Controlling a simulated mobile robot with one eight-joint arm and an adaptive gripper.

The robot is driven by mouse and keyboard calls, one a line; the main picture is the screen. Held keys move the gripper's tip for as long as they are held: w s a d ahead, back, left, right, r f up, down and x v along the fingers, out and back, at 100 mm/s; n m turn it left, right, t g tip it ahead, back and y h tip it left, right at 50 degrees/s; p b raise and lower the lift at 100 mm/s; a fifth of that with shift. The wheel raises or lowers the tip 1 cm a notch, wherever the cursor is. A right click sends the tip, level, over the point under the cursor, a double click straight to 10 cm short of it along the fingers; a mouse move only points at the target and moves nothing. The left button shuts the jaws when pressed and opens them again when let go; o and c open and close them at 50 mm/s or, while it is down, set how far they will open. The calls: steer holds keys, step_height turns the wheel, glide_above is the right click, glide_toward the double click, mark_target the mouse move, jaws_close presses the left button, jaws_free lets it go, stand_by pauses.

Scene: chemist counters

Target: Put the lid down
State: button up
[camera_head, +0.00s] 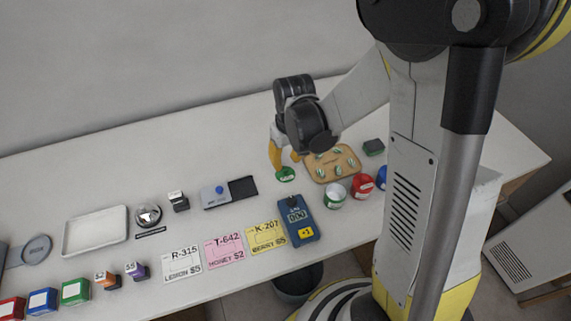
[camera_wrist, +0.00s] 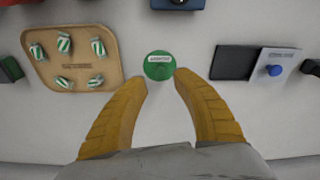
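The round green lid (camera_head: 285,174) with a pale label lies flat, label up, at the tips of my gripper (camera_head: 286,166). In the wrist view the lid (camera_wrist: 159,65) sits at the tips of the two orange fingers of my gripper (camera_wrist: 161,78). The fingers stand about one lid's width apart, one at each side, and appear shut on it. The lid is at or very close to the white counter (camera_head: 130,195); any gap beneath it is hidden.
A wooden board (camera_head: 319,176) with several striped green-white pieces lies right of the lid. A green-white jar (camera_head: 335,196) and red jar (camera_head: 362,186) stand nearer the front. A grey device (camera_head: 217,195) is to the left. Bare counter lies between the lid and price cards (camera_head: 225,250).

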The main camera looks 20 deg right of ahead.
step_height(320, 180, up, 7)
steer(key=p, duration=0.2)
step_height(320, 180, up, 8)
steer(key=t, duration=0.2)
glide_above(288, 177)
steer(key=s, duration=0.5)
steer(key=s+r+m+t, duration=0.2)
steer(key=s+r+t, duration=0.1)
steer(key=s+r, duration=0.2)
steer(key=s, duration=0.2)
steer(key=shift+s+a+r+t, duration=0.2)
steer(key=shift+s+t, duration=0.1)
steer(key=shift+t, duration=0.1)
